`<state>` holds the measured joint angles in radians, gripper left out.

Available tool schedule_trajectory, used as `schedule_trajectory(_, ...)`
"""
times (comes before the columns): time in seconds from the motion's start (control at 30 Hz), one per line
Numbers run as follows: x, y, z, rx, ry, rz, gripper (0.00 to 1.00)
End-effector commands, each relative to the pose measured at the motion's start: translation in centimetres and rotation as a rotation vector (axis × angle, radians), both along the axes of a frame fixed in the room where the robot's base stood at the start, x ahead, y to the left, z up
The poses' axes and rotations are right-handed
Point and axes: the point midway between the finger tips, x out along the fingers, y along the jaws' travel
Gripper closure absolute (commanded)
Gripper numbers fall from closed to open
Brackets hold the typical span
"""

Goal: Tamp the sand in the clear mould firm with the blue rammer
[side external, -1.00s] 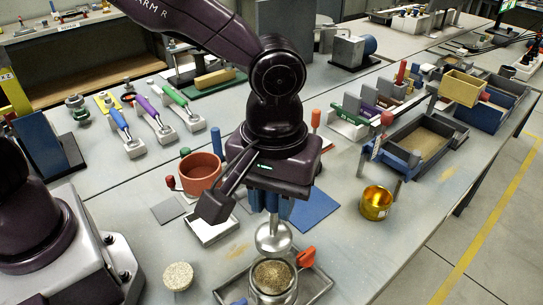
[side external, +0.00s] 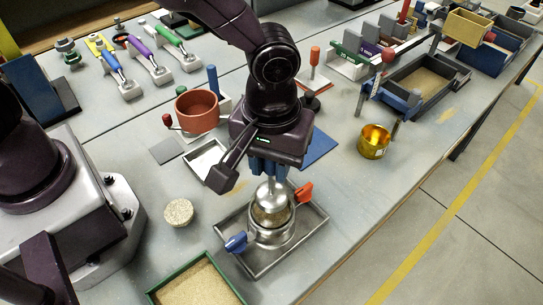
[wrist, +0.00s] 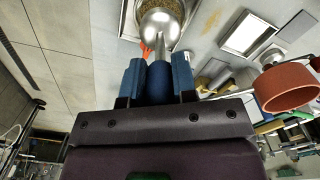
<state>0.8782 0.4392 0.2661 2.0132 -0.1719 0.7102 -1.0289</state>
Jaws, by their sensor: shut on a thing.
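My gripper (side external: 269,168) points down and is shut on the blue handle of the rammer; the wrist view shows the handle (wrist: 160,84) between the two blue fingers. The rammer's rounded metal head (side external: 270,191) is at the mouth of the clear mould (side external: 272,232), roughly upright. Whether it presses on the sand, I cannot tell. The sand (side external: 260,215) shows partly around the head. The mould stands in a shallow metal tray (side external: 309,237), with a blue tap (side external: 236,243) and a red tap (side external: 304,192) at its sides.
A green-edged box of sand (side external: 195,285) lies at the front. A round sandy disc (side external: 179,212) lies left of the tray. A terracotta pot (side external: 197,112) and a white-bottomed tray (side external: 205,160) stand behind.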

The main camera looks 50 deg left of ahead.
Motion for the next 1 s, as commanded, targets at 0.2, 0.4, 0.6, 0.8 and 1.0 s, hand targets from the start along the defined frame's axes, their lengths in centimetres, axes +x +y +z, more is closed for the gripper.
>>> schedule_trajectory(0.2, 0.0, 0.0, 0.1, -0.002, -0.001, 0.001, 1.0)
schedule_trajectory(0.4, 0.0, 0.0, -0.1, -0.001, 0.0, 0.0, 1.0)
schedule_trajectory(0.6, 0.0, 0.0, -1.1, -0.001, -0.001, 0.001, 1.0)
schedule_trajectory(0.8, 0.0, 0.0, -2.0, -0.001, -0.001, 0.001, 1.0)
schedule_trajectory(1.0, 0.0, 0.0, -3.0, -0.001, -0.001, 0.001, 1.0)
